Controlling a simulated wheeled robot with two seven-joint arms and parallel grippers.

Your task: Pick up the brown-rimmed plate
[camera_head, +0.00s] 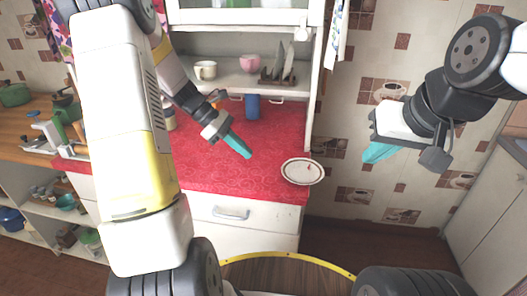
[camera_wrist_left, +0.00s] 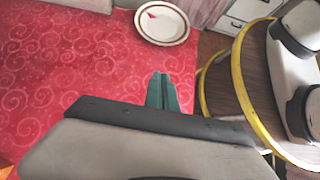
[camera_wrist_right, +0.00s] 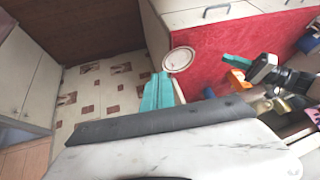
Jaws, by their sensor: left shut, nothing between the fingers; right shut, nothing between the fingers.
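The brown-rimmed plate (camera_head: 302,171) lies flat at the front right corner of the red counter, its rim close to the edge. It is white with a thin brown rim and a small red mark inside. It also shows in the left wrist view (camera_wrist_left: 162,22) and the right wrist view (camera_wrist_right: 178,59). My left gripper (camera_head: 243,151) is shut and empty, above the counter to the left of the plate. My right gripper (camera_head: 372,153) is shut and empty, raised in the air to the right of the counter, apart from the plate.
The red counter (camera_head: 215,170) is mostly clear around the plate. A blue cup (camera_head: 252,106) stands at the back. A shelf above holds a white cup (camera_head: 205,70), a pink cup (camera_head: 250,64) and a plate rack (camera_head: 278,76). A tiled wall (camera_head: 365,185) is to the right.

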